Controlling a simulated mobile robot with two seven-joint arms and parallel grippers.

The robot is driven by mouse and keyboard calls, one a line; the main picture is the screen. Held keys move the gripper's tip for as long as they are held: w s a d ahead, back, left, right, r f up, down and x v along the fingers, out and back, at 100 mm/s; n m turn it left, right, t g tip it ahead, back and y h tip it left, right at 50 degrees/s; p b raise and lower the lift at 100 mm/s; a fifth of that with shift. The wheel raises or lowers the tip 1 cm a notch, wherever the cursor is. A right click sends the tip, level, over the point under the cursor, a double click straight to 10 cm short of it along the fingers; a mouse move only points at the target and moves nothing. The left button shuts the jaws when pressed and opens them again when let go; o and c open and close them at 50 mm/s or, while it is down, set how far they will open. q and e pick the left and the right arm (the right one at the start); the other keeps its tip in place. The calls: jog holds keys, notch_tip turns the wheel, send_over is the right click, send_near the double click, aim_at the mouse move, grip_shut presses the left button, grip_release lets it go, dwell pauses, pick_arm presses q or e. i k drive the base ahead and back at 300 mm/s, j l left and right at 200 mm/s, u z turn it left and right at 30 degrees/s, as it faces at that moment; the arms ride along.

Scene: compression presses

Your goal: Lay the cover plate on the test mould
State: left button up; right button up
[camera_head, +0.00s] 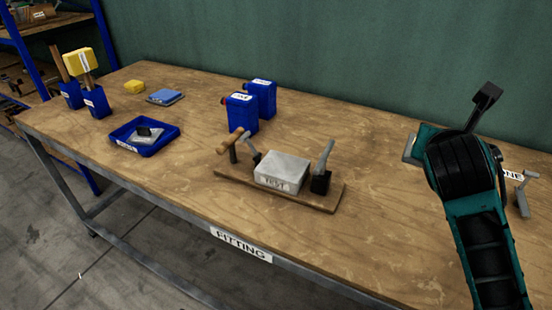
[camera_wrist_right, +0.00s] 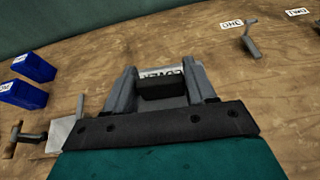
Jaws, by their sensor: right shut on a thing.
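The test mould (camera_head: 283,172) is a pale grey block labelled TEST on a wooden base board (camera_head: 235,182). In the wrist view the mould (camera_wrist_right: 62,132) shows at the left, partly hidden by my gripper. My right gripper (camera_wrist_right: 162,86) is shut on the black grip of a grey plate with a white label, seemingly the cover plate (camera_wrist_right: 175,101). In the head view my wrist hides most of it; a grey edge (camera_head: 409,149) shows. They are right of the mould, apart from it. My left gripper is not in view.
A blue tray (camera_head: 170,130) holds another grey plate with a black grip. Blue bottles (camera_head: 240,112) stand behind the mould. Blue holders (camera_head: 97,102), a yellow block (camera_head: 134,87) and a blue pad (camera_head: 165,97) are farther left. Bare tabletop lies between the mould and my right arm.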

aim_at(283, 164)
jog(key=i+j+z, duration=0.1)
jog(key=j, duration=0.25)
jog(key=i+j, duration=0.2)
jog(key=j, duration=0.15)
jog(key=i+j+z, duration=0.15)
jog(key=j, duration=0.15)
jog(key=i+j+z, duration=0.1)
jog(key=j, duration=0.25)
jog(key=i+j, duration=0.1)
jog(key=j, duration=0.3)
jog(key=l+z, duration=0.05)
